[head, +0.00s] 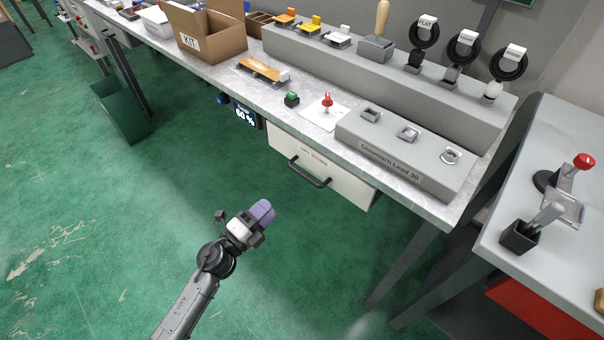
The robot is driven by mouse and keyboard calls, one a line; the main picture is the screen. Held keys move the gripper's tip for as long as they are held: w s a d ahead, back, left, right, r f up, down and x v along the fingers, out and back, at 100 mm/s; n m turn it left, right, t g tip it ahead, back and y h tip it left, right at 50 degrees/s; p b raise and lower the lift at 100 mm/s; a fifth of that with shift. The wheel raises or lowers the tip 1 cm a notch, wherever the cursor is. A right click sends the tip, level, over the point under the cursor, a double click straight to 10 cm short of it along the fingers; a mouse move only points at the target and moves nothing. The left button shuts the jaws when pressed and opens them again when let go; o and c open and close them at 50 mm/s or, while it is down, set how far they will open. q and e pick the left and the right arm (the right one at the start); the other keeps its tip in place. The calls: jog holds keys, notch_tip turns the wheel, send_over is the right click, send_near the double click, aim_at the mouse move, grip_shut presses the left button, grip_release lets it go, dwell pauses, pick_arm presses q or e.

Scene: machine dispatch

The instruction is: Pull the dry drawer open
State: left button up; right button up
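The dry drawer, a pale drawer front labelled "DRY STORE" (340,181), sits under the front edge of the workbench and looks shut. Its dark bar handle (308,174) runs along the front. My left gripper (262,211) is below and left of the handle, apart from it, over the green floor. A rounded purple piece shows at its tip, in front of a white and dark part. I cannot tell whether the purple piece is held or belongs to the fingers. My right gripper is not in view.
A small display (246,115) hangs left of the drawer. On the bench are a "KIT" box (212,40), a red-topped part (327,100) and a long grey labelled block (410,160). A second table (565,250) stands at right. The floor before the drawer is clear.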

aim_at(301, 173)
pick_arm(q)
jog(key=b+x, duration=0.4)
jog(key=x, duration=1)
jog(key=shift+a+r, duration=0.1)
jog(key=shift+r, duration=0.05)
grip_shut()
